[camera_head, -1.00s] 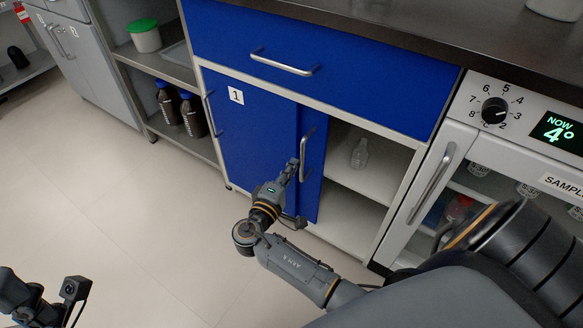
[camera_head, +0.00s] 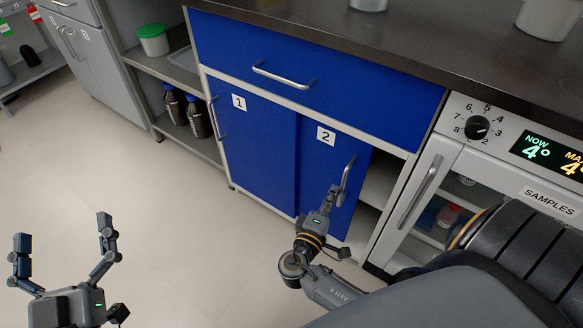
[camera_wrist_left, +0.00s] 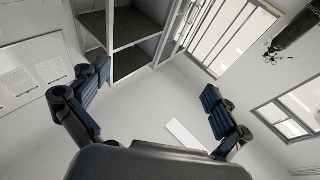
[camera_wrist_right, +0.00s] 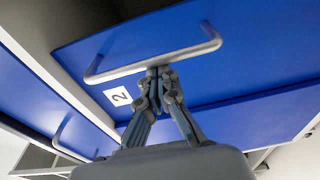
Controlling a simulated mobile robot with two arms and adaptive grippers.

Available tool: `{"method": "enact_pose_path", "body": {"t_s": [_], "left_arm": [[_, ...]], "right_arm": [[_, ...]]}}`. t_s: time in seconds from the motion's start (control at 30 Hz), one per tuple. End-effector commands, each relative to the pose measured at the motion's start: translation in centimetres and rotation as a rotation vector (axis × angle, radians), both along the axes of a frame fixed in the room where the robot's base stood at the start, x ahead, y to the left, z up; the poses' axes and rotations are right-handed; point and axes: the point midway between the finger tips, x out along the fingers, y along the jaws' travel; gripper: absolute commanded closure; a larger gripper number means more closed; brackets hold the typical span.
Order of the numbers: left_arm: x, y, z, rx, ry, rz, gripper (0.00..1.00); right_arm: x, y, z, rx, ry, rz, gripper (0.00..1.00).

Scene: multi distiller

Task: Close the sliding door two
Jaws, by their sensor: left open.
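Sliding door two (camera_head: 325,165), a blue panel with a "2" label, stands partly across the cabinet opening. A dark gap (camera_head: 380,185) into the cabinet shows between its right edge and the right side wall. Its metal handle (camera_head: 347,178) is upright near its right edge and also shows in the right wrist view (camera_wrist_right: 190,53). My right gripper (camera_wrist_right: 157,72) has its fingers together at the handle and appears shut on it; it is small in the head view (camera_head: 336,191). My left gripper (camera_head: 64,232) is open and empty, over the floor at lower left.
Blue door one (camera_head: 250,150) is beside it on the left. A drawer (camera_head: 300,70) with a handle is above. The fridge marked "SAMPLES" (camera_head: 425,185) stands to the right. Shelves with brown bottles (camera_head: 196,118) are to the left. The floor in front is clear.

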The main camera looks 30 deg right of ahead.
Motion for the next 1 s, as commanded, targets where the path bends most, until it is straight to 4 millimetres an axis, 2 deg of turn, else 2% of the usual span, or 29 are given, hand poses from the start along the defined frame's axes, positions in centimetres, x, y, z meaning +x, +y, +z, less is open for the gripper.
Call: {"method": "enact_pose_path", "body": {"t_s": [0.03,0.2,0.4,0.63,1.0], "left_arm": [[0.3,0.1,-1.0,0.021,0.074,0.005,0.0],[0.6,0.6,-4.8,0.074,0.276,0.016,0.0],[0.3,1.1,-7.9,0.114,0.435,0.026,0.0],[-0.1,1.4,-9.5,0.135,0.517,0.031,0.0],[-0.2,1.5,-9.7,0.137,0.527,0.032,0.0]], "right_arm": [[-1.2,-0.5,0.3,-0.003,0.005,-0.001,1.0],[-4.0,-1.7,0.2,-0.003,0.004,-0.001,1.0],[-6.3,-2.6,0.1,-0.002,0.002,0.0,1.0],[-7.6,-3.2,0.0,-0.001,0.001,-0.001,1.0],[-8.0,-3.3,-0.1,-0.002,0.003,-0.007,1.0]]}}
